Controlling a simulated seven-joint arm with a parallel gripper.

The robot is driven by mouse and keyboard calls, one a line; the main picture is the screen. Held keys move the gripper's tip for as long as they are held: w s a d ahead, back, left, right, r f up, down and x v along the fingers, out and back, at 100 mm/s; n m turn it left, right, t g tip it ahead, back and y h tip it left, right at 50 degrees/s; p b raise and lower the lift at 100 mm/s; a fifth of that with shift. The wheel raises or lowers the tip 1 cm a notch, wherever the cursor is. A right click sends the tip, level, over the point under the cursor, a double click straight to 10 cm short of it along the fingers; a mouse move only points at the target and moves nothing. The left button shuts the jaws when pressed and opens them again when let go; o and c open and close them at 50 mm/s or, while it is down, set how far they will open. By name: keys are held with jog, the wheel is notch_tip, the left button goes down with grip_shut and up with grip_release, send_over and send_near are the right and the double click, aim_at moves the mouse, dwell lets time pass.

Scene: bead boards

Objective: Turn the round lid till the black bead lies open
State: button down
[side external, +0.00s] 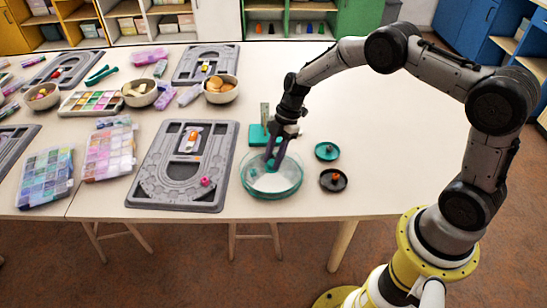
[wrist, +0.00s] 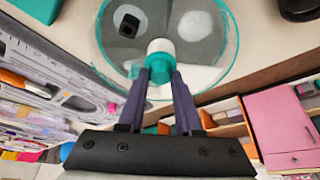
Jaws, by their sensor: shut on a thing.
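The round lid (side external: 287,184) is a clear, greyish disc with a teal rim, on a low round box on the table. In the wrist view the lid (wrist: 170,83) fills the upper middle, with a white and teal knob (wrist: 160,50) at its centre. The black bead (wrist: 128,25) shows up and left of the knob, on a pale round patch. Another pale patch (wrist: 195,26) to the right looks empty. I cannot tell which patch is the lid's opening. My gripper (side external: 271,163) points down, shut on the knob; its fingers (wrist: 160,74) stand on either side.
A teal dish (side external: 327,157) and a black dish (side external: 333,186) with an orange knob or bead stand right of the box. A grey bead board (side external: 150,180) with a pink bead (side external: 206,181) lies left. A teal stand (side external: 256,141) is behind. The table's right side is clear.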

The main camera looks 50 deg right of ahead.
jog(key=shift+n, duration=0.3)
jog(key=c, duration=0.6)
grip_release()
jog(key=v, duration=1.4)
jog(key=shift+w+f, duration=0.1)
jog(key=shift+w, duration=0.05)
